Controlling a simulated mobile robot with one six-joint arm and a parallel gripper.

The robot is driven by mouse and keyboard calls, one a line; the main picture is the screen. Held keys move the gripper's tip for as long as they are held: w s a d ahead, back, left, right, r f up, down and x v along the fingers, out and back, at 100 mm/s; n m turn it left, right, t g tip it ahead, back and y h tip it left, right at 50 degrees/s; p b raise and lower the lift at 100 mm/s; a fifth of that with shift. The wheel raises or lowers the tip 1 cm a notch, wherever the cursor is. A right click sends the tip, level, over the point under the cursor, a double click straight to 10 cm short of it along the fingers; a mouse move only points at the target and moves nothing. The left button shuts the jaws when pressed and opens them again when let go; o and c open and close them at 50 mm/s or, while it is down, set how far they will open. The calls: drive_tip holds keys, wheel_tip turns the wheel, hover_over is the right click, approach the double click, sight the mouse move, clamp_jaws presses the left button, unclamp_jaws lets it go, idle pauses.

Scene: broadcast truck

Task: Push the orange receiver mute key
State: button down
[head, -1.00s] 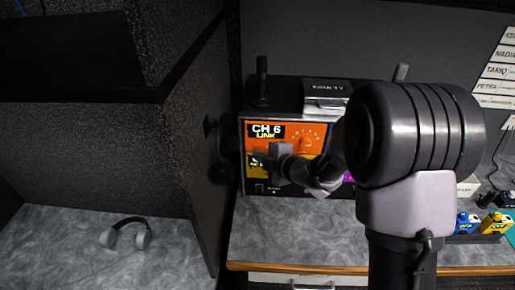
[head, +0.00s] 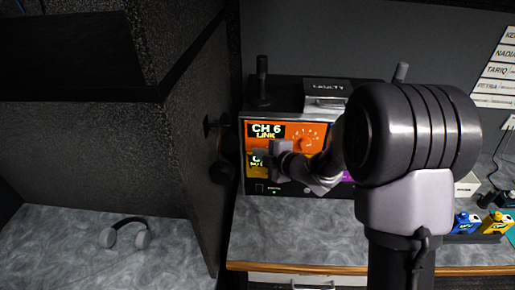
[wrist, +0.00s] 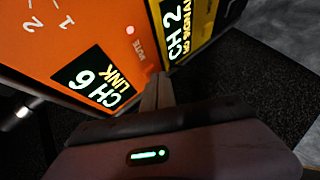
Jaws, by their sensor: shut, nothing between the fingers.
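The orange receiver panel (head: 310,131) is the upper part of the rack unit on the bench and reads CH 6 LINK. It fills the upper left of the wrist view (wrist: 85,30), with a lit red lamp and the word MUTE (wrist: 139,50) near its edge. My gripper (wrist: 158,78) is shut and empty, its fingertips close to the panel just past MUTE. I cannot tell whether they touch it. In the head view my gripper (head: 268,155) is in front of the panel's lower left.
A yellow CH 2 panel (wrist: 182,35) borders the orange one. A dark partition wall (head: 190,150) stands close left of the unit. Headphones (head: 125,234) lie on the left counter. Blue (head: 466,223) and yellow packs sit at the bench's right. The bench front is clear.

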idle(0.5)
drive_tip(key=s+b, duration=0.4)
drive_tip(key=s, duration=0.3)
drive_tip(key=shift+a, duration=0.15)
idle(0.3)
